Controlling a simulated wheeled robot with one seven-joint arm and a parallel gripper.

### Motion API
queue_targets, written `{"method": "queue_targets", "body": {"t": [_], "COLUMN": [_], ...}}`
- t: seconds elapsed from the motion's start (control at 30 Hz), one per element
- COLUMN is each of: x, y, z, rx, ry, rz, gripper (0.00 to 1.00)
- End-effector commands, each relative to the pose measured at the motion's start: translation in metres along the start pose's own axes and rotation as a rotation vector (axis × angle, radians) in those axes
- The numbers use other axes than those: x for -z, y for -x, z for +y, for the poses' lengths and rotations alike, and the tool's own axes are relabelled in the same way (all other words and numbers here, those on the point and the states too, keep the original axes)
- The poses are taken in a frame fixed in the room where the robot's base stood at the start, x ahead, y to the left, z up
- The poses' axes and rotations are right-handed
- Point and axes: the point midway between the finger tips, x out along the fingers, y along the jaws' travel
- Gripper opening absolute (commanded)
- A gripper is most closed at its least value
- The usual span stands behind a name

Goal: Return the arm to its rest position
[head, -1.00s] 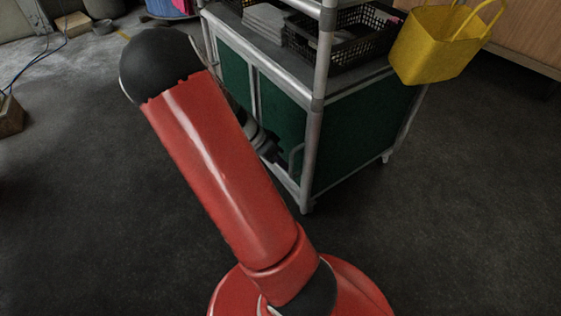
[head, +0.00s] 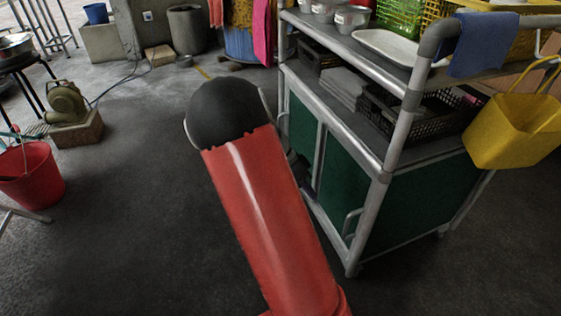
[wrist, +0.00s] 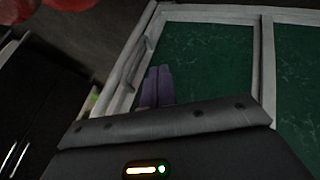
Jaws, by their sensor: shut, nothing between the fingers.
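My red arm (head: 270,220) with its black elbow cap rises through the middle of the head view, left of the cart. My gripper shows in the wrist view as two purple fingers (wrist: 156,85) close together, shut and empty. They are in front of the green cabinet doors (wrist: 205,70) of the cart, just right of a grey door handle (wrist: 132,62) in the picture. I cannot tell whether they touch anything.
The metal cart (head: 385,170) holds black baskets, a white tray (head: 385,45) and a blue cloth (head: 484,45). A red bucket (head: 30,178) and a small machine (head: 66,103) stand left.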

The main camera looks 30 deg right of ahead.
Motion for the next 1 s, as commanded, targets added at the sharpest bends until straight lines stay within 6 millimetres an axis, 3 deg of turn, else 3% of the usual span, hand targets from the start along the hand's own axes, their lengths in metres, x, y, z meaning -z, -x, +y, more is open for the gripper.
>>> {"method": "queue_targets", "body": {"t": [0.2, 0.37, 0.67, 0.8, 1.0], "x": [0.000, -0.007, -0.032, -0.042, -0.056], "y": [0.004, 0.034, 0.134, 0.176, 0.218], "z": [0.002, 0.021, 0.103, 0.150, 0.218], "rx": [0.010, 0.102, 0.500, 0.698, 0.936], "ry": [0.010, 0.132, 0.610, 0.829, 1.108], "rz": [-0.009, -0.088, -0.187, -0.123, 0.080], "gripper": [0.00, 0.00, 0.00, 0.00, 0.00]}}
